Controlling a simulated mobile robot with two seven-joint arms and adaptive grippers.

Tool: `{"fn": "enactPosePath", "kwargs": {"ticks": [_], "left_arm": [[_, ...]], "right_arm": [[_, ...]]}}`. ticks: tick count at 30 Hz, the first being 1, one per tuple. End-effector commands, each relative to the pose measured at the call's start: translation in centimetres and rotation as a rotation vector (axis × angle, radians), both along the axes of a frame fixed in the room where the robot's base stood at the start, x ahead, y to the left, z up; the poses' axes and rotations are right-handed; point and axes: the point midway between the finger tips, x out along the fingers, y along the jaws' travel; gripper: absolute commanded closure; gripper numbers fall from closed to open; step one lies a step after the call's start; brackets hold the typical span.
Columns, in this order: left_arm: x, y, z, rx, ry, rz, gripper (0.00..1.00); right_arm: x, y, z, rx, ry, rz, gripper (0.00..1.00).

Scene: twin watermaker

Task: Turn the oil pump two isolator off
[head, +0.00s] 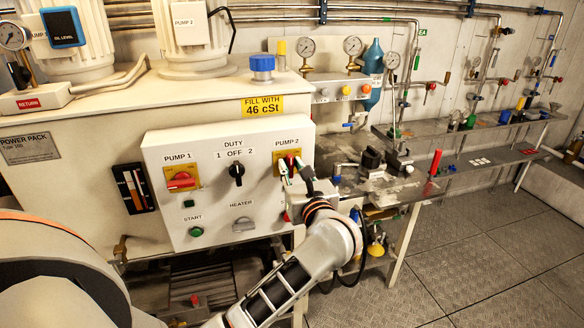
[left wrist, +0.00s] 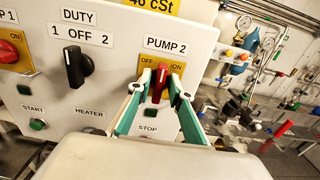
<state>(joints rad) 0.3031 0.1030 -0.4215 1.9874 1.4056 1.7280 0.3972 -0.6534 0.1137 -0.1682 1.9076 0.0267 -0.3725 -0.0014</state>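The pump 2 isolator is a red rotary handle (left wrist: 160,83) on a yellow plate under the PUMP 2 label, with OFF at upper left and ON at upper right. Its handle stands roughly upright in the left wrist view. In the head view the yellow plate (head: 279,164) is partly hidden by my gripper. My left gripper (left wrist: 156,88) is open, its two green-lined fingers on either side of the handle. A gap shows at the left finger; contact on the right cannot be told. It also shows in the head view (head: 291,170). My right gripper is not in view.
The panel (head: 218,215) also carries the pump 1 isolator (head: 182,181), a black duty switch (head: 236,172) and a green start button (head: 196,232). A STOP button (left wrist: 150,113) sits below the handle. A bench with valves (head: 470,135) and open floor lie to the right.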

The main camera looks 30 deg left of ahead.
Motion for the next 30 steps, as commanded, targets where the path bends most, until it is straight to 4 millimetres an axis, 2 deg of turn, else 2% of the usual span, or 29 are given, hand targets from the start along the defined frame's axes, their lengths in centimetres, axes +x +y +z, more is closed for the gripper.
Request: {"fn": "enactPosePath", "kwargs": {"ticks": [2,14,22,26,30], "left_arm": [[0.0,0.0,0.0,0.0,0.0,0.0,1.0],[-0.1,0.0,-0.1,-0.022,-0.027,0.0,1.0],[-0.2,0.1,-0.6,-0.123,-0.144,0.001,1.0],[-0.2,0.1,-0.9,-0.198,-0.229,0.0,1.0],[-0.2,0.2,-1.2,-0.285,-0.327,0.0,1.0]], "right_arm": [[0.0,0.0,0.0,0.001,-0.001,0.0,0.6],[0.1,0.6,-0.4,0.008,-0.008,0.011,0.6],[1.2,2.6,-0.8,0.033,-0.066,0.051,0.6],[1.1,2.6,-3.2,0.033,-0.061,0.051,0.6],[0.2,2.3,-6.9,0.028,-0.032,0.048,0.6]]}}
